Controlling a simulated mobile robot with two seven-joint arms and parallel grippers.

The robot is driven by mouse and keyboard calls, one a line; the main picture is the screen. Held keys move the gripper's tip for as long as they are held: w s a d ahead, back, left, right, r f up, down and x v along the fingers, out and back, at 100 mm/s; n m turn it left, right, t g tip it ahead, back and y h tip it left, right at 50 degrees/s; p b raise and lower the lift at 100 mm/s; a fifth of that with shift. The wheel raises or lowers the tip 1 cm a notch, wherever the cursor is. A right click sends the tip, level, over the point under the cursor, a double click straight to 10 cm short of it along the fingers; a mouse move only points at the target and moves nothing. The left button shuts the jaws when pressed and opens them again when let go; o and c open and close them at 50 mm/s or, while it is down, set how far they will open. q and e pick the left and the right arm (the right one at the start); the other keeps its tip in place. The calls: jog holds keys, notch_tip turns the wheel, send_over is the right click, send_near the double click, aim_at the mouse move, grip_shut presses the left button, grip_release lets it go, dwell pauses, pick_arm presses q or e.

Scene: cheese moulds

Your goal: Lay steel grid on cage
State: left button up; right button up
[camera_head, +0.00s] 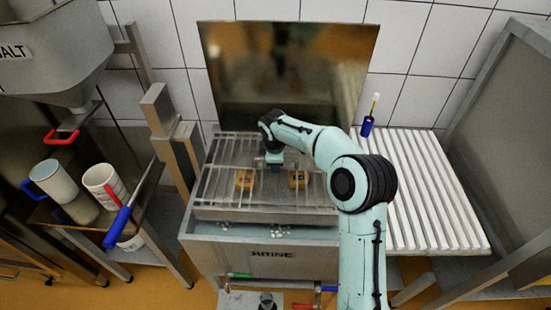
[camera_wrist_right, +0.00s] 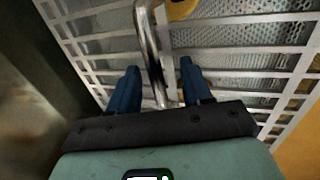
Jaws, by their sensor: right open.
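The steel grid (camera_head: 222,185), an open lattice of thin bars, lies over the top of the cage in the brine tank (camera_head: 215,250). Its bars also show in the wrist view (camera_wrist_right: 100,37), above perforated metal (camera_wrist_right: 235,35) of the cage. Yellow cheeses (camera_head: 298,179) show between the bars, and part of one is at the top of the wrist view (camera_wrist_right: 181,9). My right gripper (camera_head: 275,168) is low over the grid's middle. Its blue fingers (camera_wrist_right: 160,78) are apart, with a bent steel handle (camera_wrist_right: 151,45) between them. Most of the handle is hidden in the head view.
A ribbed white draining table (camera_head: 440,205) adjoins the tank on the right. A steel backsplash (camera_head: 290,65) rises behind. A blue brush-like item (camera_head: 367,126) stands at the back right. White jugs (camera_head: 104,184) and a hopper (camera_head: 50,50) are at the left.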

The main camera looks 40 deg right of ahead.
jog(key=v, duration=1.3)
jog(key=shift+r+p, duration=0.35)
jog(key=shift+r, duration=0.05)
